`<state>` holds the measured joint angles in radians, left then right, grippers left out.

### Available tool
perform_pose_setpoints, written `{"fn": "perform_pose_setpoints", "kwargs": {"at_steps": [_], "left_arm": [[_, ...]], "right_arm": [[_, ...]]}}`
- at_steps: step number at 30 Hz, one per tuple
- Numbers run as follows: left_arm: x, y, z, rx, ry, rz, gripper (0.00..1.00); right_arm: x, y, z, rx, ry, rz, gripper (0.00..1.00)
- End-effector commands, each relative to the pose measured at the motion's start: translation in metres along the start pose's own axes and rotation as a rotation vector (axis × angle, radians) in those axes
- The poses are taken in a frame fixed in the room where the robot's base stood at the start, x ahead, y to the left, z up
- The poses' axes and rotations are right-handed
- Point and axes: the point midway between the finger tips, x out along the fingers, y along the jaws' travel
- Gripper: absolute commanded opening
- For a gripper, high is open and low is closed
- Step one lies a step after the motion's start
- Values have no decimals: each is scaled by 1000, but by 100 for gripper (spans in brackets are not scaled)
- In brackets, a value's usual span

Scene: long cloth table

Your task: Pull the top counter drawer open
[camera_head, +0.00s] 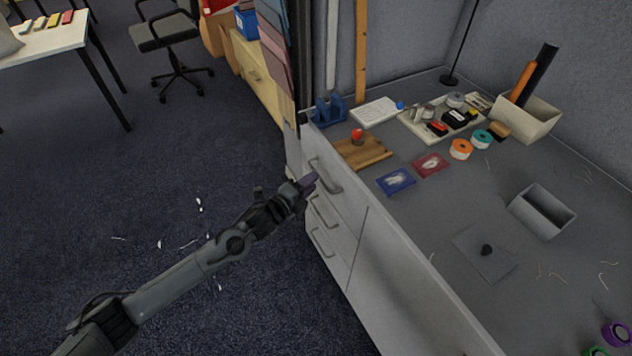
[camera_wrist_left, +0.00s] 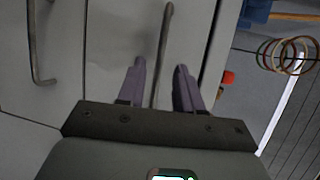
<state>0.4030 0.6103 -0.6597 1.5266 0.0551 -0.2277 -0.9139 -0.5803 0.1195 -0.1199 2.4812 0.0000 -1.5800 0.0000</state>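The counter (camera_head: 540,170) has a stack of drawers in its left front. The top drawer (camera_head: 345,200) looks closed, and its bar handle (camera_head: 325,176) is the highest one. My left gripper (camera_head: 309,181) is at this handle. In the left wrist view the top handle (camera_wrist_left: 163,50) runs between the two purple fingers of the left gripper (camera_wrist_left: 158,85), with a gap on each side. The fingers are open around the bar. My right gripper is in neither view.
Lower handles (camera_head: 322,242) sit below the top one; another handle (camera_wrist_left: 35,45) shows in the left wrist view. The countertop holds a wooden board (camera_head: 372,152), a tray, tape rolls and boxes. Open carpet (camera_head: 170,180) lies left of the counter.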

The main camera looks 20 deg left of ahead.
Motion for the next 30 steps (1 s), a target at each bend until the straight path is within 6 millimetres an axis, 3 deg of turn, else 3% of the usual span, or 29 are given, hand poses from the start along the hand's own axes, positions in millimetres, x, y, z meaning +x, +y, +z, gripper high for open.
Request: {"fn": "perform_pose_setpoints", "kwargs": {"at_steps": [3, 9, 19, 20, 26, 30], "left_arm": [[16, 2, -1, -1, 0, -1, 35], [30, 0, -1, 0, 2, -1, 35], [32, 0, -1, 0, 2, 0, 35], [32, 0, -1, 0, 2, 0, 34], [32, 0, -1, 0, 1, 0, 3], [32, 0, -1, 0, 1, 0, 0]], "right_arm": [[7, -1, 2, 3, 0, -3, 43], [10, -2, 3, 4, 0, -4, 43], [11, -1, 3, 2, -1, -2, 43], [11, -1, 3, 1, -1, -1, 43], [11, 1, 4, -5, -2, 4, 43], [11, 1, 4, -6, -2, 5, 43]]}}
